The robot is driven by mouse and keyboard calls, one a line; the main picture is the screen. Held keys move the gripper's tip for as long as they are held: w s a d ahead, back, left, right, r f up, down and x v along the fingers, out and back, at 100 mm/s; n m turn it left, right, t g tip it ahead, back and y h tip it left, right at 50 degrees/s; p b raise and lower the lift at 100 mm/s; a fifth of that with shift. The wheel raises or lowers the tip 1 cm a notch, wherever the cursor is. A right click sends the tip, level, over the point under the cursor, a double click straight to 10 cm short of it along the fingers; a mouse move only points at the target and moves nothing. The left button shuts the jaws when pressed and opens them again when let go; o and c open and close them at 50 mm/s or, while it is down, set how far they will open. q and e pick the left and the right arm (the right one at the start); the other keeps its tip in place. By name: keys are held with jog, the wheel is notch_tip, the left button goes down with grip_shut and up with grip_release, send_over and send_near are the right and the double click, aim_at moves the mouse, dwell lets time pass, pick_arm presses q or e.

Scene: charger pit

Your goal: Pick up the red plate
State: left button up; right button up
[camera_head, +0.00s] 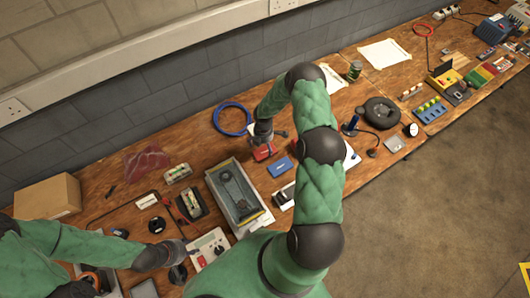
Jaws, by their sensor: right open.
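A small flat red plate (264,153) lies on the wooden workbench, just left of a flat blue piece. My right gripper (266,143) is directly above the plate, pointing down, and partly hides its far side. It is open; the picture is too small to show whether the fingers touch the plate. My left gripper (180,250) is low over the bench at the lower left, beside a light multimeter-like device (208,247). Its fingers are too small and dark to read.
A grey tray (213,177) stands left of the plate. The blue piece (280,167) lies close on its right, and a blue cable coil (218,118) is behind. A cardboard box (48,197) and a crumpled reddish sheet (146,160) are further left. The wall bounds the back.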

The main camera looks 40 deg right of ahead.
aim_at(265, 152)
jog(key=shift+f, duration=1.35)
jog(key=shift+c, duration=0.3)
jog(key=c, duration=1)
jog(key=shift+r, duration=0.15)
